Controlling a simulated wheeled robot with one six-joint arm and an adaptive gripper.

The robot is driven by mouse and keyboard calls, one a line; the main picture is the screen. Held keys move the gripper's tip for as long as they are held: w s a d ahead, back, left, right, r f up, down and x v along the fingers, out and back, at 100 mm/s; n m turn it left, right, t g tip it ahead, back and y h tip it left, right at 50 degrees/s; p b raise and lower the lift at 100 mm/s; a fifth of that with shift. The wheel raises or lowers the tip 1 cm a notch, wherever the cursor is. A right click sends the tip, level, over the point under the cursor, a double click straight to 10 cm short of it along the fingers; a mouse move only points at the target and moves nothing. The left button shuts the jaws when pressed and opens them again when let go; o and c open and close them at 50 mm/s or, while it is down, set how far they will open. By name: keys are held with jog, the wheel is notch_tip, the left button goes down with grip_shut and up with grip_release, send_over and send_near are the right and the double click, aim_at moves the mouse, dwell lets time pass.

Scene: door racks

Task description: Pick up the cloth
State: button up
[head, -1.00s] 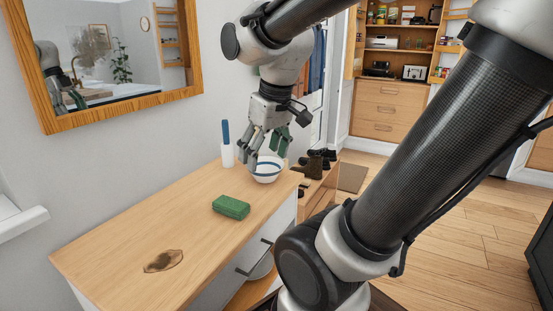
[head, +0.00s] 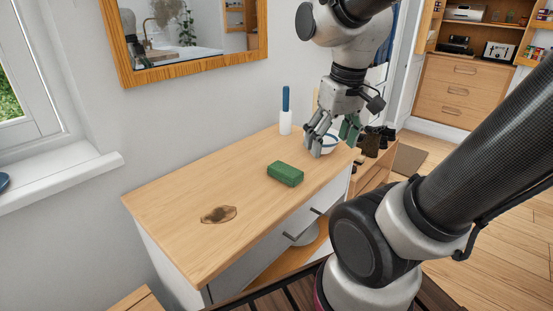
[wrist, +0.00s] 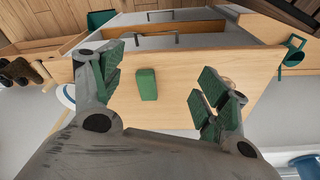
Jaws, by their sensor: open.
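The cloth (head: 285,173) looks like a small green block, perhaps folded, lying flat on the wooden cabinet top. In the wrist view it (wrist: 147,84) appears between my spread fingers, apart from both. My gripper (head: 332,137) is open and empty above the cabinet top, behind and to the right of the cloth in the head view. The fingers have green pads and also show in the wrist view (wrist: 160,90).
A mirror (head: 195,70) hangs on the wall behind.

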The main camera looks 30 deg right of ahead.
aim_at(285, 169)
jog(key=w+f+n+g, duration=0.1)
jog(key=w+f, duration=0.3)
jog(key=w, duration=0.1)
jog(key=w+a+f+g, duration=0.1)
jog(key=w+f, duration=0.3)
jog(key=w, duration=0.1)
jog(key=w+f+n+g, duration=0.1)
jog(key=w+f, duration=0.3)
jog(key=w, duration=0.1)
jog(key=shift+w+a+n, duration=0.15)
jog(key=shift+n, duration=0.15)
jog(key=shift+n+t, duration=0.5)
jog(key=shift+n, duration=0.2)
jog(key=w, duration=0.4)
jog(key=shift+r, duration=0.15)
jog(key=f, duration=0.7)
jog(key=shift+d+f, duration=0.25)
jog(key=shift+f, duration=0.05)
jog(key=shift+s, duration=0.1)
jog(key=c, duration=1.2)
jog(key=shift+r, duration=0.15)
